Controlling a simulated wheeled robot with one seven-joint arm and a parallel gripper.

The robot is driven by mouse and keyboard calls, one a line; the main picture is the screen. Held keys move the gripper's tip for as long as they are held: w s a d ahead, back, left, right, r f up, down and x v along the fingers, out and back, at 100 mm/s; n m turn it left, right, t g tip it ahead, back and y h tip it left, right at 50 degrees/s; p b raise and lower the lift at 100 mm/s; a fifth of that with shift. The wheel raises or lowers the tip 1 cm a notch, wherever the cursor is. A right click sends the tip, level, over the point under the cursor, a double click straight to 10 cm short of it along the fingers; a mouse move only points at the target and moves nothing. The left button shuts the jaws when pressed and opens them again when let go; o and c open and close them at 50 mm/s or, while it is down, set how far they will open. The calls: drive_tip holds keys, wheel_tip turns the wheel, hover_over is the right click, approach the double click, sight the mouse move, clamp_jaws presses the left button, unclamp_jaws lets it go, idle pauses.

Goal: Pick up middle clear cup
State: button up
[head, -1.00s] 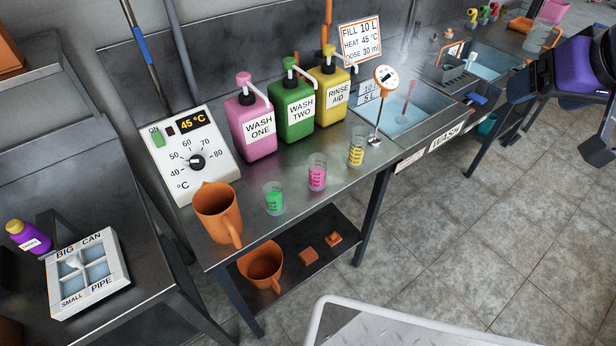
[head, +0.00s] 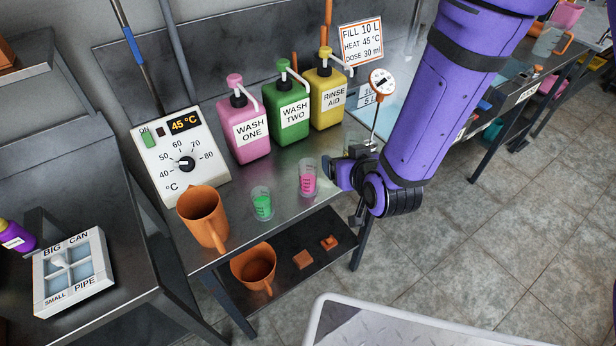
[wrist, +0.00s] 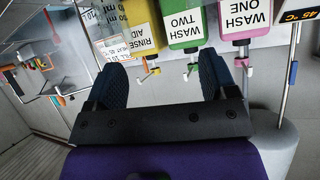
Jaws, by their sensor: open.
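The middle clear cup (head: 307,180) stands upright on the steel counter in the head view, with pink contents. A clear cup with green contents (head: 262,204) stands to its left. The clear cup with yellow contents is not visible now; my arm covers that area. My gripper (head: 346,190) is just to the right of the pink cup, close to it, with its jaws apart. In the wrist view, my gripper (wrist: 161,80) shows two dark fingers spread wide with nothing held between them. I cannot make out the cups there.
Behind the cups stand the pink Wash One (head: 243,130), green Wash Two (head: 289,113) and yellow Rinse Aid (head: 327,98) bottles. An orange jug (head: 203,218) stands left of the cups. A dial thermometer (head: 381,83) stands close behind my gripper.

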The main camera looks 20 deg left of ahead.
drive_tip(key=n+y, duration=0.1)
approach(311, 182)
drive_tip(key=f, duration=0.2)
drive_tip(key=shift+t, duration=0.4)
drive_tip(key=x, duration=0.6)
drive_tip(key=shift+a+r, duration=0.25)
drive_tip(key=shift+r, duration=0.05)
drive_tip(key=shift+x, duration=2.85)
drive_tip(key=shift+w+r, duration=0.1)
drive_tip(key=shift+r, duration=0.1)
drive_tip(key=c, duration=1)
drive_tip(key=shift+r, duration=0.2)
